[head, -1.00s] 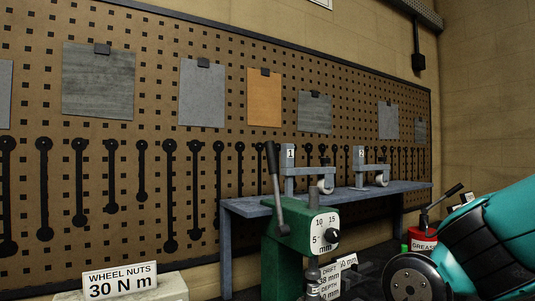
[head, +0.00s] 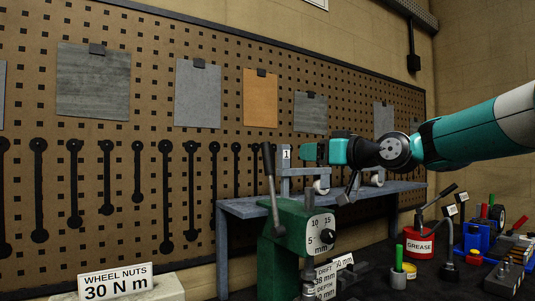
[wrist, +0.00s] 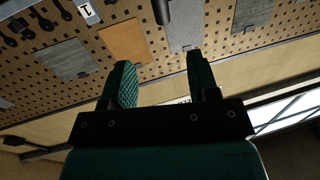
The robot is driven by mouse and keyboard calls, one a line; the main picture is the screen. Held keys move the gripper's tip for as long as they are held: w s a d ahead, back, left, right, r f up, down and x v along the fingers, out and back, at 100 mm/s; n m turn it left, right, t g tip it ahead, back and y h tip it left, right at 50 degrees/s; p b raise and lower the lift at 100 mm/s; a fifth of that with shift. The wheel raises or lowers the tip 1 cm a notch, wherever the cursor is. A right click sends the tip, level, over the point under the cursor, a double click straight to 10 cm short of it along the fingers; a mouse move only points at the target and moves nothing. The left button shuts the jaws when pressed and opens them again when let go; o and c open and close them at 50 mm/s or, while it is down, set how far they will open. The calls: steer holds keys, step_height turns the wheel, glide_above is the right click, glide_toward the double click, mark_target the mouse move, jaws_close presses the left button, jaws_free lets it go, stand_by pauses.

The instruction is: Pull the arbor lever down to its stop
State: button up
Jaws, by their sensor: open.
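The green arbor press (head: 290,240) stands at lower centre in the head view, with a dial on its front. Its grey arbor lever (head: 273,200) rises steeply from the press's left side, tilted slightly left, with a black grip (head: 267,160) on top. My gripper (head: 306,152) is raised to the right of the grip, pointing left and apart from it. In the wrist view my gripper's two green fingers (wrist: 158,62) are spread with nothing between them. A dark rod (wrist: 161,12) at the top edge there may be the lever's grip.
A blue-grey bench (head: 240,208) with clamps labelled 1 and 2 stands behind the press, against a pegboard (head: 215,150). A red grease tub (head: 419,240) and several tools are at right. A wheel nuts sign (head: 115,281) is at lower left.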

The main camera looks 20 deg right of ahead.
mark_target(270, 153)
steer(key=p+x, duration=0.7)
steer(key=x, duration=0.8)
steer(key=shift+w+a, duration=0.1)
steer(key=shift+w+a+f, duration=0.15)
steer(key=shift+w+a, duration=0.1)
steer(key=shift+w, duration=0.25)
jaws_close()
